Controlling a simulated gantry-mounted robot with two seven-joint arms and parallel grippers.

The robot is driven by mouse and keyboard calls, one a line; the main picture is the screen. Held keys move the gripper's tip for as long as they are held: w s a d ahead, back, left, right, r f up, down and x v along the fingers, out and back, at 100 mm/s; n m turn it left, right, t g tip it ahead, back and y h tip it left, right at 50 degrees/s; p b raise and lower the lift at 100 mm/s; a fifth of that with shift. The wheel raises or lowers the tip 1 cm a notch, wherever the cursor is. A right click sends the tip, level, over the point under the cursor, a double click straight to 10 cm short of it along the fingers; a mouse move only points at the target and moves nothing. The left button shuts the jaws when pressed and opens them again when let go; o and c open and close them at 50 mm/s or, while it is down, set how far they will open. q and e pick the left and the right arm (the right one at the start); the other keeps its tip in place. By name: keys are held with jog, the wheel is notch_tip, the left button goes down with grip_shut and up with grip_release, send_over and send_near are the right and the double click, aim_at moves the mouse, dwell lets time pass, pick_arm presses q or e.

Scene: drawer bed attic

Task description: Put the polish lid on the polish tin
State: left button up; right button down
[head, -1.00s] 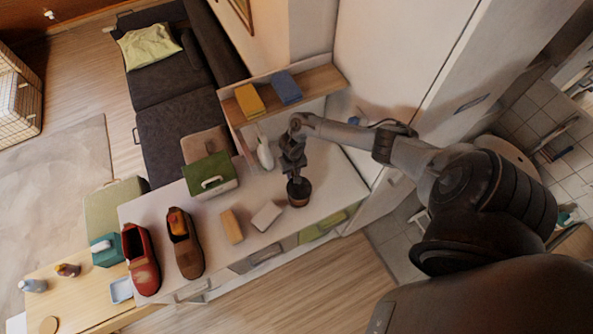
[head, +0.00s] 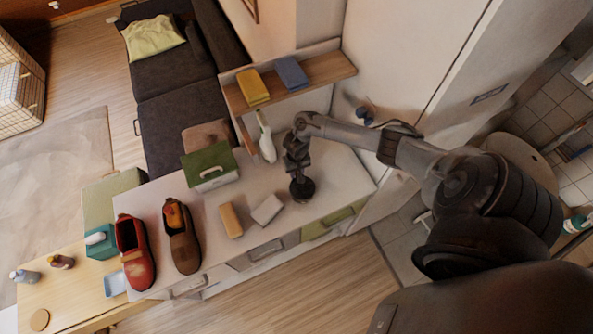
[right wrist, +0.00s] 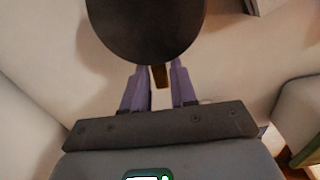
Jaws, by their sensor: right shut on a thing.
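My right gripper (head: 301,176) points down over the right part of the white counter. It is shut on the dark round polish lid (head: 302,189). In the right wrist view the lid (right wrist: 145,30) is a large dark disc just beyond the purple fingers (right wrist: 160,80), with a small brown piece between them. I cannot make out the polish tin apart from the lid; it may be hidden beneath it. Whether the lid touches anything below cannot be told. My left gripper is not in view.
On the counter (head: 335,180) stand a tan block (head: 231,220), a pale block (head: 267,209), a green-lidded box (head: 210,165), a white bottle (head: 266,140), a brown shoe (head: 181,236) and a red shoe (head: 135,252). A shelf (head: 320,80) with yellow and blue items stands behind.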

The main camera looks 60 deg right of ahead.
dwell(0.9)
jog(key=shift+f+p, duration=0.1)
jog(key=shift+p, duration=0.25)
dwell(0.3)
jog(key=shift+f+p, duration=0.1)
jog(key=shift+p, duration=0.2)
dwell(0.5)
jog(key=shift+f, duration=0.4)
dwell(0.5)
dwell(0.5)
jog(key=shift+f, duration=0.3)
dwell(0.5)
